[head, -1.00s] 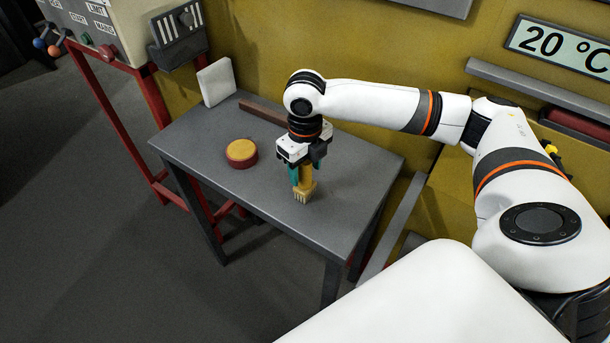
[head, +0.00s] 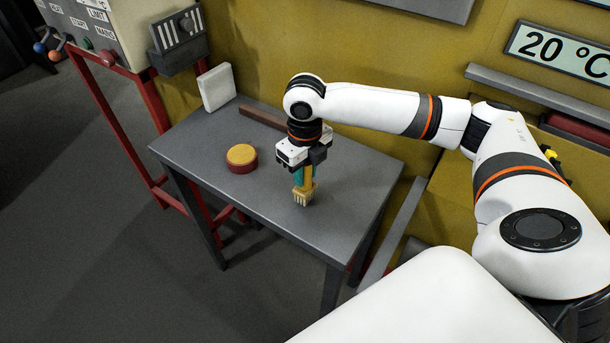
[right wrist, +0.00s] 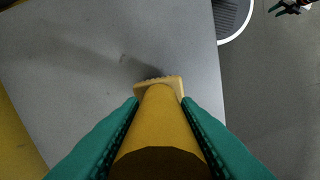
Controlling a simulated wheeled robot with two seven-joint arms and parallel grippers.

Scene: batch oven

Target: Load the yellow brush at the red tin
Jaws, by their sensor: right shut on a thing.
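My right gripper (head: 302,174) is shut on the handle of the yellow brush (head: 305,195). It holds the brush upright with the bristles down, just above or on the grey table; I cannot tell whether they touch it. The right wrist view shows the brush handle (right wrist: 158,130) between the two green fingers. The red tin (head: 241,162), round and low with a yellow-orange top, stands on the table to the left of the brush, apart from it. My left gripper is not in view.
The grey table (head: 340,200) is mostly clear around the brush. A white block (head: 216,84) stands upright at its back left corner, and a brown bar (head: 262,116) lies along the back edge. A control box on a red frame (head: 95,85) stands at the left.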

